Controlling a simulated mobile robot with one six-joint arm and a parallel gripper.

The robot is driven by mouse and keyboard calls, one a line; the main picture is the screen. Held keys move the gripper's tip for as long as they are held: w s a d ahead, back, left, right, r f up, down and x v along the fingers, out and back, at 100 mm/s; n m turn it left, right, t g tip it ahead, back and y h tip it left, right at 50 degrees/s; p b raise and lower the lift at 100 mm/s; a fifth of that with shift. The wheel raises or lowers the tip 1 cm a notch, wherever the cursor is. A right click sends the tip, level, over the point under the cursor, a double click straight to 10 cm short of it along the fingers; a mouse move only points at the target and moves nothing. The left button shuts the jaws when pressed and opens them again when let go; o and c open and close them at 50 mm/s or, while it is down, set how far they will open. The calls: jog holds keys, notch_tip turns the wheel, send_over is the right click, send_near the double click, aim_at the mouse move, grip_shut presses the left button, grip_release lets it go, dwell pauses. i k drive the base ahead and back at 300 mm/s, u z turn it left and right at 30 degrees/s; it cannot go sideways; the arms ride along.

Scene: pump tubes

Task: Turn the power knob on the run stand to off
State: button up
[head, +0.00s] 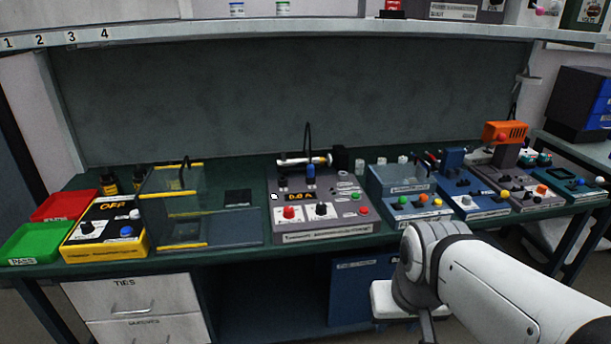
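A grey bench unit (322,226) stands at mid-bench in the head view, with a small lit amber readout that seems to read 0.0 A. The small labels are too blurred to read, so I cannot tell for sure whether this is the run stand or which way the knob points. My arm (450,265) reaches in from the lower right, in front of the bench and apart from the units. My gripper's fingers do not show.
A yellow box (105,245) with an OFF display and black knob stands left, beside green (42,244) and red (66,206) trays. A clear-walled guard (175,215) stands between it and the grey unit. Several coloured units crowd the right. A shelf (300,31) runs above.

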aim_at(288, 213)
jog(key=z, duration=0.1)
jog(key=i, duration=1.45)
jog(key=u, duration=0.5)
